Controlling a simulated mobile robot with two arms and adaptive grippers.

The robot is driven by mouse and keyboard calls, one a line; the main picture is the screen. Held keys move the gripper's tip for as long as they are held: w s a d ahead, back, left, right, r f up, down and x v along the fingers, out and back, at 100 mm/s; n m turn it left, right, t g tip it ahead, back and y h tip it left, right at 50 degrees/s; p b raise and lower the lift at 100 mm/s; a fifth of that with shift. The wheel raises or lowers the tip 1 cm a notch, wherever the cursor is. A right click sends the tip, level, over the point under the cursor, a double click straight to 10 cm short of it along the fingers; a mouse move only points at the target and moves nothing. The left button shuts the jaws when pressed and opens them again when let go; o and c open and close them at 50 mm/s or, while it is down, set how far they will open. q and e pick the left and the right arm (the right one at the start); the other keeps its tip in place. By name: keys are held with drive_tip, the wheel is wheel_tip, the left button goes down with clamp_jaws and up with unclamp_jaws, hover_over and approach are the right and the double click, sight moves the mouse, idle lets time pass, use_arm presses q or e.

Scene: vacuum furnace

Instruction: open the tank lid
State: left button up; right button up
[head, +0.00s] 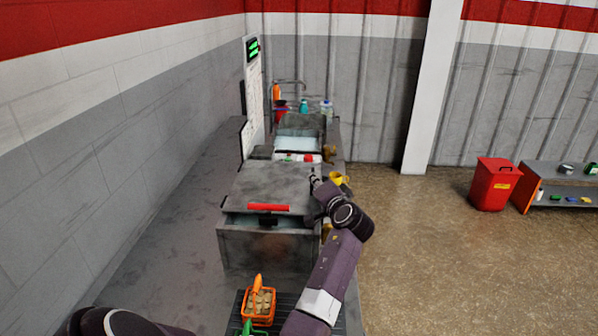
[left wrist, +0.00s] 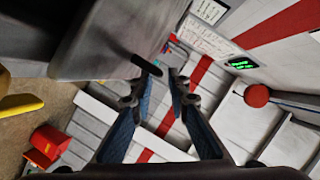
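The grey tank (head: 265,246) stands on the left counter. Its flat grey lid (head: 268,183) has a red handle (head: 268,207) along the front edge. A pale strip shows between this edge and the tank's front rim, so the lid looks slightly raised there.
An orange basket (head: 259,302) stands on a dark rack in front of the tank. Behind the tank are a second basin (head: 298,143) and several bottles. A red bin (head: 494,184) and a low shelf stand at right. The floor between is clear.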

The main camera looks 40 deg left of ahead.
use_arm(q)
drive_tip(key=w+a+b, duration=0.2)
drive_tip(key=shift+w+a+f+b, duration=0.2)
drive_tip(key=shift+w+f+b, duration=0.15)
drive_tip(key=shift+w+b, duration=0.05)
drive_tip(key=shift+s+b+x, duration=0.25)
drive_tip(key=shift+b+x, duration=0.05)
drive_tip(key=shift+x, duration=0.85)
drive_tip(key=shift+a+r, duration=0.1)
drive_tip(key=shift+a, duration=0.1)
drive_tip(key=shift+d+r, duration=0.1)
drive_tip(key=shift+d, duration=0.05)
clamp_jaws()
use_arm(e)
drive_tip(key=d+f, duration=0.1)
drive_tip(key=f, duration=0.1)
drive_tip(key=d+f, duration=0.1)
drive_tip(key=f, duration=0.1)
drive_tip(key=shift+d, duration=0.4)
drive_tip(key=shift+d, duration=0.1)
